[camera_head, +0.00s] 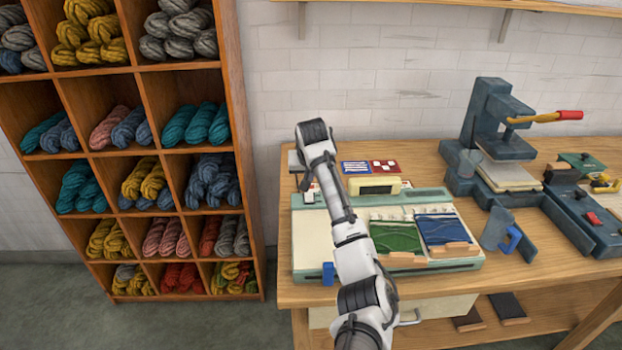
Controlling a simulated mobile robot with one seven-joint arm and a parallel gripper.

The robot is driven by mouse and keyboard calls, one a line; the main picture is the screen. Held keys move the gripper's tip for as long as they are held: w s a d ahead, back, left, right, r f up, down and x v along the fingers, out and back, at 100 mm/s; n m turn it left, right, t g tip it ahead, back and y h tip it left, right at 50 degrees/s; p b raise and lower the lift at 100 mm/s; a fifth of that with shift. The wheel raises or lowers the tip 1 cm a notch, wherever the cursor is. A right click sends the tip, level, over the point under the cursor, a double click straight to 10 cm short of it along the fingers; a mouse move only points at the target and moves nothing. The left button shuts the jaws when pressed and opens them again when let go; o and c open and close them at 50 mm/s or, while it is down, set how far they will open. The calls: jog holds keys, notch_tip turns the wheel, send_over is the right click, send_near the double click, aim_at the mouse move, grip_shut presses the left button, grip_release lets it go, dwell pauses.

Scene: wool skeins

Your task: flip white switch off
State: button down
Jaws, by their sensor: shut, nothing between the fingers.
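I cannot pick out the white switch for sure. A small pale block (308,196) sits at the back left corner of the pale green machine (298,256) on the bench, and I cannot tell whether the switch is on it. My arm reaches up across the machine's left part and bends down at its far end. My gripper (306,184) is small and partly hidden by the arm. It points down just above that back left corner, shut and empty. Whether it touches anything there is unclear.
A yellow box with a display (374,186) stands at the machine's back, with blue and red cards (385,166) behind it. Green (396,237) and blue (441,229) woven pieces lie on the machine. A dark press (499,135) stands right. A wool shelf (243,150) stands left.

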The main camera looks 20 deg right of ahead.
jog(key=s+a+r+b, duration=0.1)
jog(key=s+r+b, duration=0.1)
jog(key=s+r, duration=0.3)
jog(key=shift+s+a+r, duration=0.3)
jog(key=shift+s, duration=0.2)
